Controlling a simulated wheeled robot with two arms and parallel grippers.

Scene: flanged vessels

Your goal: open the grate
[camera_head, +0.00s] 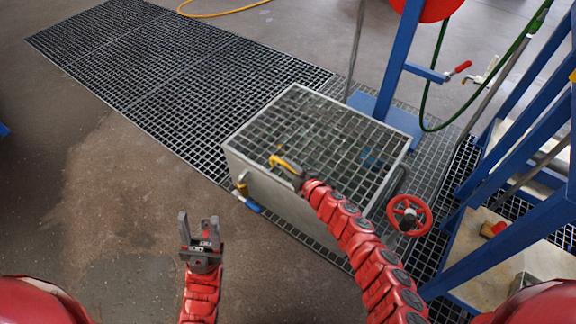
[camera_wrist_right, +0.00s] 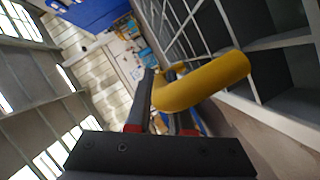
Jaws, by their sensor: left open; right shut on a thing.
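The grate (camera_head: 330,130) is a metal grid lying flat on top of a grey metal box (camera_head: 280,192). A yellow handle (camera_head: 286,163) is at the grate's near left edge. My right gripper (camera_head: 300,178) is at this edge, shut on the yellow handle, which shows large and curved in the right wrist view (camera_wrist_right: 205,84) between the dark fingers. The fingertips are partly hidden behind the handle. My left gripper (camera_head: 200,232) is open and empty, pointing up over the floor to the left of the box.
Floor grating (camera_head: 150,70) runs behind and around the box. A red handwheel (camera_head: 409,214) stands right of the box. A blue post (camera_head: 400,60) and blue frame (camera_head: 520,150) stand behind and at right. A blue-handled valve (camera_head: 246,200) is on the box's left side. The floor at left is clear.

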